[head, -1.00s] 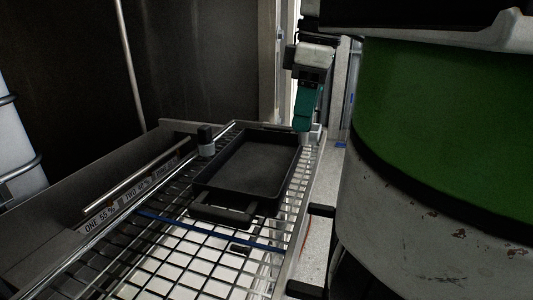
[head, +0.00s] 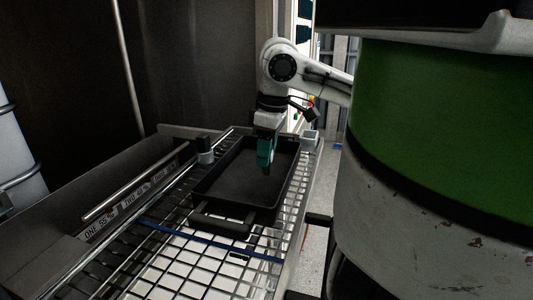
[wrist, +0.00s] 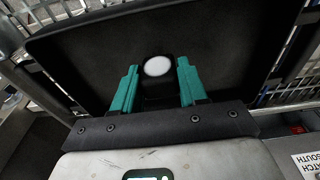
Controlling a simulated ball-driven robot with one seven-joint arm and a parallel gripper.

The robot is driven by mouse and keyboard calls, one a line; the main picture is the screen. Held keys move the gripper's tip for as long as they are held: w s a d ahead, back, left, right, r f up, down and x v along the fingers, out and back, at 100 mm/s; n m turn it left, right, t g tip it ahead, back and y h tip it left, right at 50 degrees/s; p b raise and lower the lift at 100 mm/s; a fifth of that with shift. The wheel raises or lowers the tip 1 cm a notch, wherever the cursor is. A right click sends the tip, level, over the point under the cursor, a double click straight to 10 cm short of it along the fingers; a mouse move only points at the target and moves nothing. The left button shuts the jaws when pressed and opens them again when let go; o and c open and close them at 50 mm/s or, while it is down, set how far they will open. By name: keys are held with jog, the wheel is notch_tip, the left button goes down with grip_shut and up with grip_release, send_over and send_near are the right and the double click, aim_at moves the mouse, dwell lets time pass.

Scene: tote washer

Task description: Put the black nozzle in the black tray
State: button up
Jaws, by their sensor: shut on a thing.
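The black tray (head: 232,183) lies on the wire rack, and its dark floor also fills much of the wrist view (wrist: 85,60). My gripper (head: 266,162) points down over the far right part of the tray. In the wrist view, its green fingers (wrist: 158,85) are closed on the sides of the black nozzle (wrist: 158,92), which has a round white end facing the camera. In the head view the nozzle is mostly hidden by the fingers. I cannot tell whether its lower end touches the tray floor.
A grey cylinder with a dark top (head: 205,150) stands left of the tray. A small pale block (head: 310,138) is at the tray's far right corner. A blue strip (head: 210,240) crosses the wire rack in front. A wall stands along the left and a green drum-like body on the right.

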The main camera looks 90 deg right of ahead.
jog(key=shift+f, duration=0.65)
jog(key=shift+f, duration=0.15)
jog(key=o, duration=1)
jog(key=shift+o, duration=0.2)
notch_tip(320, 180, up, 12)
jog(key=s+b, duration=0.1)
jog(key=shift+s+a, duration=0.2)
jog(key=shift+s, duration=0.05)
